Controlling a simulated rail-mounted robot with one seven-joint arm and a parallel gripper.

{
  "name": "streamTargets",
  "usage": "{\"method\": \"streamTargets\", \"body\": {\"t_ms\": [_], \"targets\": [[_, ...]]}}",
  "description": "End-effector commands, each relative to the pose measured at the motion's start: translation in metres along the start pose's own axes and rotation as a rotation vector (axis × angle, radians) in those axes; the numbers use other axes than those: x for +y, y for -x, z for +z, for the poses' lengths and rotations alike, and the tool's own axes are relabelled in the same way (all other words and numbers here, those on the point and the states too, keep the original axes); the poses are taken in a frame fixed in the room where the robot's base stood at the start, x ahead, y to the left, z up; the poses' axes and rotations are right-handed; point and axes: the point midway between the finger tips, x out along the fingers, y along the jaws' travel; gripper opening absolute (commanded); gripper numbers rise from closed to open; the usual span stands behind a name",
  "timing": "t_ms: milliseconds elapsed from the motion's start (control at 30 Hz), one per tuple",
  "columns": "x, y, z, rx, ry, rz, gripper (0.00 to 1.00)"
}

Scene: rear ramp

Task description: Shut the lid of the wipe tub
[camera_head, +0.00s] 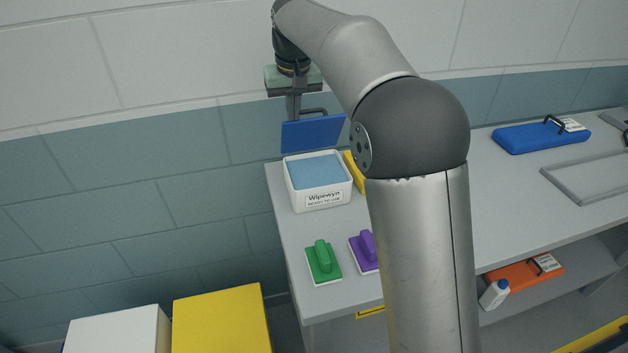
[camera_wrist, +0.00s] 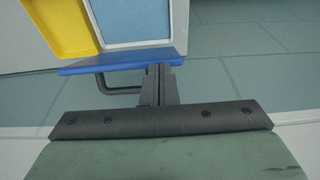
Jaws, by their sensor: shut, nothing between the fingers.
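The wipe tub (camera_head: 320,199) is a white box labelled "Wipewyn" at the left end of the grey bench, with pale blue wipes (camera_head: 316,171) in its open top. Its blue lid (camera_head: 313,134) stands raised at the back of the tub, and a dark handle (camera_head: 316,111) shows behind its upper edge. In the wrist view the lid (camera_wrist: 125,61) shows nearly edge-on. My gripper (camera_head: 293,111) is shut and empty, fingers pointing down on the handle side of the lid. In the wrist view its fingertips (camera_wrist: 161,74) are beside the handle (camera_wrist: 118,89); I cannot tell whether they touch the lid.
A green scrubber (camera_head: 322,262) and a purple one (camera_head: 365,252) lie in front of the tub. A yellow object (camera_head: 354,172) stands at its right, partly hidden by my arm. A blue case (camera_head: 541,136) lies farther right. A tiled wall (camera_head: 170,140) rises behind.

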Motion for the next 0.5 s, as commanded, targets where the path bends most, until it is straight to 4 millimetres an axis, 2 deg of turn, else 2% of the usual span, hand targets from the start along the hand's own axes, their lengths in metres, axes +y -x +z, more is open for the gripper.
{"method": "streamTargets", "body": {"t_ms": [33, 200, 500], "targets": [[0.000, -0.005, 0.001, -0.007, 0.000, 0.000, 0.00], [0.000, -0.003, 0.000, -0.006, 0.000, 0.000, 0.00], [0.000, 0.017, -0.004, -0.002, 0.000, 0.000, 0.00]]}}
